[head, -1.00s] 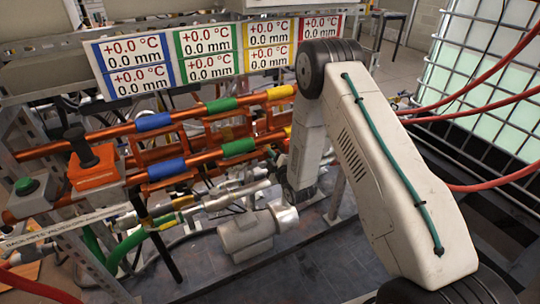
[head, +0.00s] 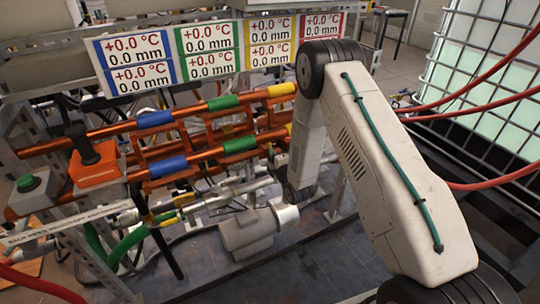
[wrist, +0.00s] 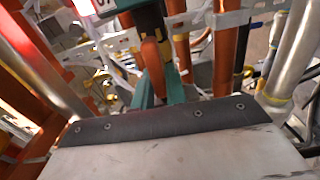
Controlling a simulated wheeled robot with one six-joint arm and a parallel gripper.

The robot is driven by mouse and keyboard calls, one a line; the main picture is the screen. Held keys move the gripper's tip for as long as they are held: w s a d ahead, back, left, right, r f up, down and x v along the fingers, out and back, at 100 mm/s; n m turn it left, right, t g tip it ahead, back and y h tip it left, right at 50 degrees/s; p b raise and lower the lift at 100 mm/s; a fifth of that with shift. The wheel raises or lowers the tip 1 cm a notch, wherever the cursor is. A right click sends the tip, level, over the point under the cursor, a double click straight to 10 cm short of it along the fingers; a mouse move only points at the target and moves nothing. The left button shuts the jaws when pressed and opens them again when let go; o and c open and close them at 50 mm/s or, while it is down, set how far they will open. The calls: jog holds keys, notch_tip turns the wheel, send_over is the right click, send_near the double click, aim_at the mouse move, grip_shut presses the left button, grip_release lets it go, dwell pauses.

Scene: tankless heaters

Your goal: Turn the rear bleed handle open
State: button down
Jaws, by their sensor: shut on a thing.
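My gripper (wrist: 158,96) shows in the wrist view as green jaws at the top middle of the wrist plate. It is shut on an orange, upright piece (wrist: 152,62), which looks like the rear bleed handle. The jaws hide its lower end, so how far it is turned cannot be told.
Orange pipes with blue, green and yellow bands (head: 153,119) run across the left. Display panels (head: 210,50) hang above. A grey motor-like unit (head: 245,235) sits below my wrist. Red hoses (head: 470,85) and a caged tank (head: 480,60) stand at right. Wrist-view pipes (wrist: 285,65) crowd both sides.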

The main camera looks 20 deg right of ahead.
jog(key=shift+d+f, duration=0.1)
jog(key=c, duration=1.4)
grip_release()
jog(key=shift+c, duration=0.2)
jog(key=s+d, duration=0.1)
jog(key=s, duration=0.6)
jog(key=shift+s+d, duration=0.2)
jog(key=shift+s, duration=0.2)
